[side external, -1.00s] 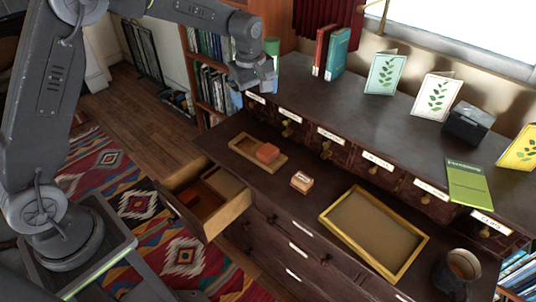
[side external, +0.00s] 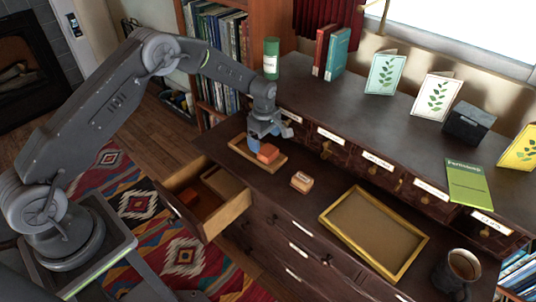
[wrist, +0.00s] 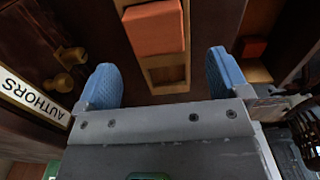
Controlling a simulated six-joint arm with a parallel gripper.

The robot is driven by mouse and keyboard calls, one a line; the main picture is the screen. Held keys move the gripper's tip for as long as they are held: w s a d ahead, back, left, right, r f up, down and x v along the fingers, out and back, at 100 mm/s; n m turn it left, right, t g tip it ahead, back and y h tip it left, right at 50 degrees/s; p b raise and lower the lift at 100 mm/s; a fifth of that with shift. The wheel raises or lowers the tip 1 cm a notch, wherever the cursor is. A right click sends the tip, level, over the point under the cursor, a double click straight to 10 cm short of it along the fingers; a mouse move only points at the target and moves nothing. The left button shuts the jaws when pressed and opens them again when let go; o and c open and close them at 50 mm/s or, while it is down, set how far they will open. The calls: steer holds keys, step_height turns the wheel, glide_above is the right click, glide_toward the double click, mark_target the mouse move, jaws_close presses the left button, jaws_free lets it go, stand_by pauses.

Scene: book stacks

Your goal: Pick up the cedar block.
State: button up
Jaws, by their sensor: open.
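An orange-red block (side external: 268,153), which looks like the cedar block, sits in a shallow wooden tray (side external: 240,149) on the dark desk. My gripper (side external: 270,138) is open and empty, pointing down just above this block. In the wrist view the block (wrist: 155,28) shows at the top, in line with the gap between my blue fingers (wrist: 160,60) and beyond their tips. Part of the tray (wrist: 167,74) shows between the fingers. The exact height gap is hard to tell.
A small tan block (side external: 301,182) lies right of the tray. A larger yellow-framed tray (side external: 335,222) and a mug (side external: 463,265) stand further right. An open drawer (side external: 232,211) juts out at front left with a reddish block inside. Labelled small drawers (side external: 330,136) rise behind.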

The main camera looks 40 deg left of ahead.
mark_target(267, 149)
steer(key=shift+w+d+f, duration=0.1)
steer(key=shift+d+f, duration=0.05)
steer(key=shift+f, duration=1.2)
steer(key=shift+w+d+f, duration=0.1)
steer(key=shift+d+f, duration=0.05)
steer(key=shift+f, duration=1.2)
steer(key=shift+s, duration=0.1)
steer(key=shift+c, duration=0.3)
steer(key=c, duration=0.9)
steer(key=shift+c, duration=0.2)
steer(key=shift+r, duration=0.2)
